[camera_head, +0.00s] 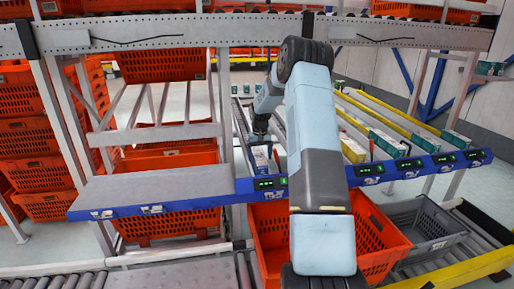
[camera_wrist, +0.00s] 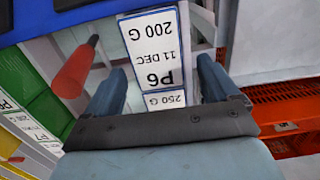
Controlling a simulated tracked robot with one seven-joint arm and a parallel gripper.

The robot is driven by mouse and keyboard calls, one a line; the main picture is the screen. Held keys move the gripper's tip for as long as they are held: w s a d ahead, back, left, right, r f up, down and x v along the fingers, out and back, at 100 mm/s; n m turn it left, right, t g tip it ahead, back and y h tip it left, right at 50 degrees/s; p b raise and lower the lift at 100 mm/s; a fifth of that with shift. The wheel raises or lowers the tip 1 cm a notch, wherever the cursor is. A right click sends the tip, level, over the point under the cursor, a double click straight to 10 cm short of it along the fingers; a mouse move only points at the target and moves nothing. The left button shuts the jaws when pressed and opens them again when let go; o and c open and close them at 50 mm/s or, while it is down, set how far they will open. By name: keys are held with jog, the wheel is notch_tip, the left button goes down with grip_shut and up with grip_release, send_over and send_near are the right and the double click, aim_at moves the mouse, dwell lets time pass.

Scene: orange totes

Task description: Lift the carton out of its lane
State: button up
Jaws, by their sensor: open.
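A white carton (camera_wrist: 160,52) with a blue-edged label reading "P6, 11 DEC, 200 G" lies between the two fingers of my gripper (camera_wrist: 160,72) in the wrist view. The fingers stand apart, one on each side, with a visible gap on the left. A second label reading "250 G" (camera_wrist: 165,99) shows just below it, partly hidden by my gripper. In the head view, my gripper (camera_head: 260,136) points down above the carton (camera_head: 260,158) at the front end of a lane. My arm hides part of the neighbouring lanes.
A red lane piece (camera_wrist: 76,72) stands left of the carton in the wrist view. Other cartons (camera_head: 387,143) lie in lanes to the right. An orange tote (camera_head: 268,235) and a grey tote (camera_head: 425,225) stand below the blue rack edge (camera_head: 170,200).

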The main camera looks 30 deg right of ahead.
jog(key=shift+f, duration=1.35)
jog(key=shift+c, duration=0.4)
jog(key=c, duration=1.1)
notch_tip(320, 180, up, 12)
jog(key=shift+f, duration=0.2)
jog(key=s+a, duration=0.2)
jog(key=s, duration=0.6)
jog(key=s+a, duration=0.3)
jog(key=s, duration=0.6)
jog(key=s+a, duration=0.2)
jog(key=s, duration=0.7)
jog(key=shift+a, duration=0.2)
